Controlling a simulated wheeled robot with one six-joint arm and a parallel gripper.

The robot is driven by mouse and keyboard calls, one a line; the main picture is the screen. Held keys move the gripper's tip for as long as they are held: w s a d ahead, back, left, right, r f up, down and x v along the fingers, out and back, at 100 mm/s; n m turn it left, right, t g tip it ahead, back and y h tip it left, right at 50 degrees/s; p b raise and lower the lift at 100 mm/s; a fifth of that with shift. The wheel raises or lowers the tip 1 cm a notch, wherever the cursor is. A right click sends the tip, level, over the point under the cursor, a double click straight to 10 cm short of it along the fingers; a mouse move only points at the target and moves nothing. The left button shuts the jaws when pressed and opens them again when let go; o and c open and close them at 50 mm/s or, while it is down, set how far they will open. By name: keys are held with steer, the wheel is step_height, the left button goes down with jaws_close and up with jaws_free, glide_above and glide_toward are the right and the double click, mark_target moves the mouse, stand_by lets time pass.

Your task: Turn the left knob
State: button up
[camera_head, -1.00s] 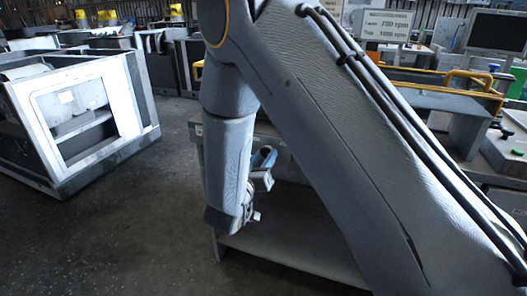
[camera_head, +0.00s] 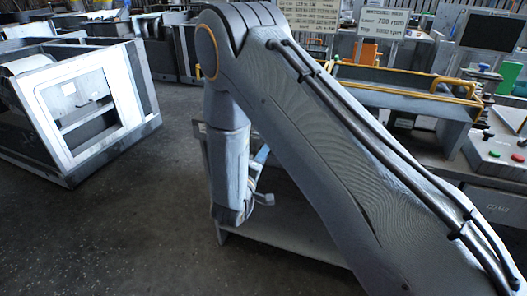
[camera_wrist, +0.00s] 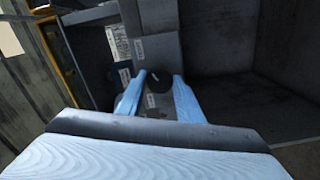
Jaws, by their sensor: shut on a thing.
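In the wrist view, the two pale blue fingers of my gripper (camera_wrist: 159,77) close on a round black knob (camera_wrist: 160,84), one finger on each side. The knob sits on a grey panel (camera_wrist: 157,47) with small white labels. I see no second knob there, so I cannot tell from this view whether it is the left one. In the head view, my arm hides most of my gripper; only a bluish part shows beside the forearm, and the knob is hidden.
A dark open recess (camera_wrist: 215,45) lies right of the panel in the wrist view, and a yellow-orange edge (camera_wrist: 62,62) runs at its left. In the head view, a white-framed housing (camera_head: 75,110) stands left on open floor, and a control box with buttons (camera_head: 497,150) stands right.

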steer(key=n+p, duration=0.2)
steer(key=n, duration=0.4)
steer(key=shift+n, duration=0.3)
steer(key=shift+p, duration=0.3)
steer(key=o, duration=1.1)
steer(key=shift+c, duration=0.2)
steer(key=b+v, duration=0.1)
steer(key=v, duration=0.6)
steer(key=shift+s+a, duration=0.15)
steer(key=shift+s, duration=0.2)
steer(key=shift+r, duration=0.1)
